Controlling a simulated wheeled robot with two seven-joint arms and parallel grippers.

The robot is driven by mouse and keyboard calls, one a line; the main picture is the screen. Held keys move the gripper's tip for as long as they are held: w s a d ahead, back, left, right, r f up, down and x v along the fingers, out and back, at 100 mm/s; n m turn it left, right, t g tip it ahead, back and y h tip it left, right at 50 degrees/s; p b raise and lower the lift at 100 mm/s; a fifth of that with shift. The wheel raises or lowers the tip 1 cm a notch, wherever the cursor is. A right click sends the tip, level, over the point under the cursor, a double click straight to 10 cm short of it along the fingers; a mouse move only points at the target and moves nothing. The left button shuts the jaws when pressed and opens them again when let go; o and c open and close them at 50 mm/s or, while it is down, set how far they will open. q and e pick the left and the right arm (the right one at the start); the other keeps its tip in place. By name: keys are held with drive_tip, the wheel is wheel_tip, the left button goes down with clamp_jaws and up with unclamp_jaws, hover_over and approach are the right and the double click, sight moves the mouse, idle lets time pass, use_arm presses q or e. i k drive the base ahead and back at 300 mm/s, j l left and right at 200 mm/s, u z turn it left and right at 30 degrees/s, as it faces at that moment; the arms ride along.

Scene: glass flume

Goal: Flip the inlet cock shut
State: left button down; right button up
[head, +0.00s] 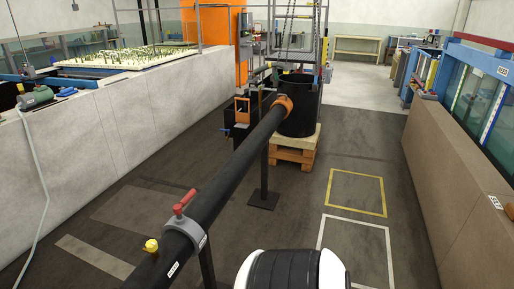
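A red lever handle (184,203) sits on top of a grey collar (186,231) around the long black pipe (230,165) in the head view, near the bottom left of centre. The lever slants up and to the right, roughly along the pipe. I take it for the inlet cock, but its label is too small to read. A small yellow fitting (151,246) sits on the pipe's left side, below the lever. Neither of my grippers is in view, so nothing is seen touching the lever.
The pipe runs to an orange collar (283,105) at a black tank (298,118) on a wooden pallet (293,150). A pale wall (120,125) stands left, a brown one (440,170) right. Floor with a yellow outline (355,211) is clear.

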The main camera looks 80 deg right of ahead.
sight(178, 211)
drive_tip(key=z, duration=1.85)
drive_tip(key=i+j+z, duration=0.15)
drive_tip(key=z, duration=0.2)
drive_tip(key=i+j+z, duration=0.3)
drive_tip(key=k+l, duration=0.1)
